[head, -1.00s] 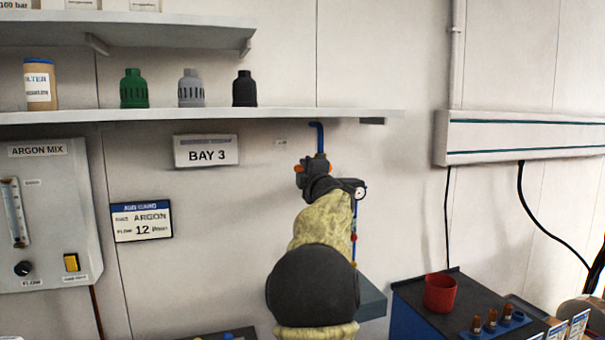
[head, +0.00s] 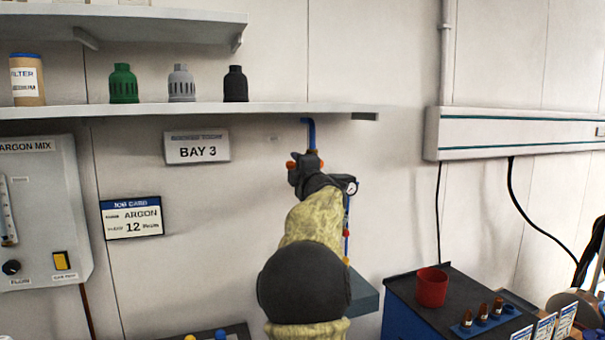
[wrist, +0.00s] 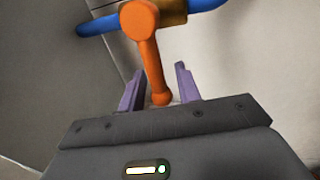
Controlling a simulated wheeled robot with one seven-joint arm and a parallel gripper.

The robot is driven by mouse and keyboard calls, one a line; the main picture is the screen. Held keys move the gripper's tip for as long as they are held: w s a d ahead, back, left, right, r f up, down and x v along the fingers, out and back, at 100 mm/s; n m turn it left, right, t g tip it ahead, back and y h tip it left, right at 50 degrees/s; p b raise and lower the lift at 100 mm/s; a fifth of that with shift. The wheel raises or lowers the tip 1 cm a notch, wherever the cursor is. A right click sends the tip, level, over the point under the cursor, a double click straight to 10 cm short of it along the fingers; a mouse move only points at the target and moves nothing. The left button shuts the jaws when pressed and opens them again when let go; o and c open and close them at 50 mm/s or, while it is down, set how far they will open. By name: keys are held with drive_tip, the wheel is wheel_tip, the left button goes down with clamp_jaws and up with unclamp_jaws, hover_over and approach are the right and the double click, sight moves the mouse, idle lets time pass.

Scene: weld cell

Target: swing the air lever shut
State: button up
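The orange air lever (wrist: 148,50) hangs from its round hub on a brass valve body (wrist: 174,11) in the wrist view. Its knobbed lower end lies between the two fingers of my gripper (wrist: 158,90), with a gap visible on both sides. My gripper is open. The blue air pipe (wrist: 97,25) runs across behind the hub. In the head view, the pipe (head: 309,132) comes down from under the shelf to my gripper (head: 302,165). My wrist and forearm hide most of the valve there.
A pressure gauge (head: 346,184) sits close right of my wrist. A BAY 3 sign (head: 197,148) hangs to the left. A red cup (head: 432,286) stands on a dark cabinet (head: 395,308) at lower right.

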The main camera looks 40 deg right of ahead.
drive_tip(key=b+v, duration=0.4)
drive_tip(key=v, duration=1.3)
drive_tip(key=shift+b, duration=0.35)
drive_tip(key=shift+a+f, duration=0.1)
drive_tip(key=shift+w, duration=0.1)
